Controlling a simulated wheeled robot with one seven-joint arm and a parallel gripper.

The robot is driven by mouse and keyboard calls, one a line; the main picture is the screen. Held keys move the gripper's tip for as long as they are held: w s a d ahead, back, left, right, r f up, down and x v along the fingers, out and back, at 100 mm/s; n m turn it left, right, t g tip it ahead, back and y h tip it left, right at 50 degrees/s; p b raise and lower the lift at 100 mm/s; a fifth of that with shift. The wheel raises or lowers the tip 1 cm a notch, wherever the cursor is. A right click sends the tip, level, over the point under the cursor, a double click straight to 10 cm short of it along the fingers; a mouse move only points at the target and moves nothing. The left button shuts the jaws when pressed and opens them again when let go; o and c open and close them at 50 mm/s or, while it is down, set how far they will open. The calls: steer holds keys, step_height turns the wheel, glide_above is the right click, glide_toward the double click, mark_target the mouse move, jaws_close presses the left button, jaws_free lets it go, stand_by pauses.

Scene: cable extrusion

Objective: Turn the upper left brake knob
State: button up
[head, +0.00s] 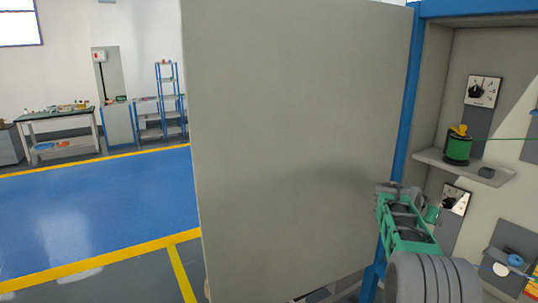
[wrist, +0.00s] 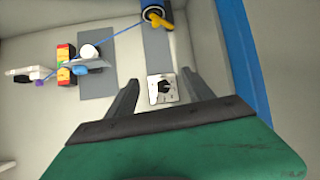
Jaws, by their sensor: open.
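Two square white dial plates with dark knobs are on the cabinet's back wall in the head view. The upper knob (head: 483,90) is above the shelf with the green spool, clear of my arm. The lower knob (head: 455,200) is below that shelf, just beside my gripper (head: 434,211). In the wrist view, my gripper (wrist: 161,80) is open and empty. A dark knob on a white plate (wrist: 162,88) shows between its fingers, apart from them. A blue spool is near that knob, so it appears to be the lower one.
A shelf (head: 435,160) carries a green spool (head: 458,150) with a yellow clamp. A large grey door panel (head: 295,140) stands left of my arm. A blue frame post (head: 408,100) edges the cabinet. The blue spool (wrist: 152,14) has a blue cable running left.

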steer(key=s+a+f+n+g+y, duration=0.1)
steer(key=s+a+f+y, duration=0.15)
steer(key=a+f, duration=0.2)
steer(key=s+a+f+n+g+y, duration=0.1)
steer(key=s+a+f+n, duration=0.1)
steer(key=s+a+f, duration=0.3)
steer(key=s+a+f+n+g+y, duration=0.2)
steer(key=s+a+f, duration=0.2)
steer(key=s+a, duration=0.25)
steer(key=s+a+f+n+g+y, duration=0.1)
steer(key=s+a+f+y, duration=0.15)
steer(key=s+a, duration=0.4)
steer(key=s+a+n+y, duration=0.1)
steer(key=s+a+n, duration=0.2)
steer(key=s+a, duration=1)
step_height(320, 180, up, 8)
steer(key=a+n+t, duration=0.2)
steer(key=shift+s+a+f+t, duration=0.2)
steer(key=shift+a+f+t, duration=0.05)
steer(key=shift+a+t, duration=0.1)
